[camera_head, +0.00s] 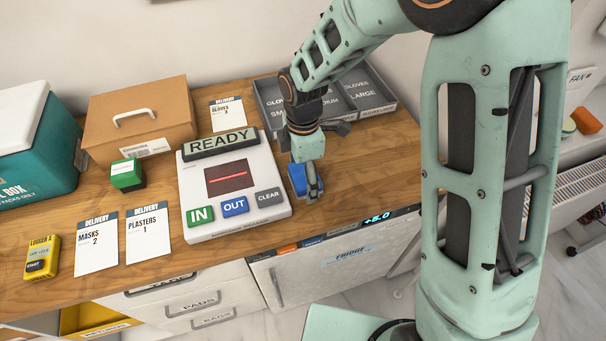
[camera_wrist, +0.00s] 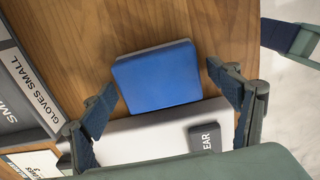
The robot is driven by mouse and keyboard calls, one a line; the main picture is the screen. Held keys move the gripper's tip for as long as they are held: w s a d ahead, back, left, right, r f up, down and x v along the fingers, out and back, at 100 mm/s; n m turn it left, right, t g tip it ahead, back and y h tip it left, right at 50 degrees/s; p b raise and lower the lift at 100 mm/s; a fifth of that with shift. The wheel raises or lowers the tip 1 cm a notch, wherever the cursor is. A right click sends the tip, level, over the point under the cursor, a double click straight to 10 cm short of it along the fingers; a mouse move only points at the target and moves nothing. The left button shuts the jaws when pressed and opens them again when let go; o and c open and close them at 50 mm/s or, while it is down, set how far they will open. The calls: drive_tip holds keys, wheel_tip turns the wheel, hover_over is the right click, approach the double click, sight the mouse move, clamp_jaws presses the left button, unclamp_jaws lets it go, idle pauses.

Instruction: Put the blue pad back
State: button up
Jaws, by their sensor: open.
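The blue pad (camera_wrist: 158,76) is a small block with a rounded blue top. It lies on the wooden counter against or very near the white READY device's right edge; I cannot tell if they touch. In the head view the blue pad (camera_head: 297,178) is partly hidden by my gripper. My gripper (camera_head: 308,184) points down over it. In the wrist view my gripper (camera_wrist: 160,82) is open, with one finger on each side of the pad and visible gaps to both. The white drawers (camera_head: 200,303) under the counter include ones labelled PADS and look shut.
The READY device (camera_head: 268,165) has IN, OUT and CLEAR keys. A grey glove tray (camera_head: 378,110) stands behind my gripper. A fridge (camera_head: 340,270) is below.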

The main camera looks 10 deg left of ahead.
sight(303, 174)
wheel_tip(303, 174, up, 12)
drive_tip(key=shift+r, duration=0.25)
idle(0.6)
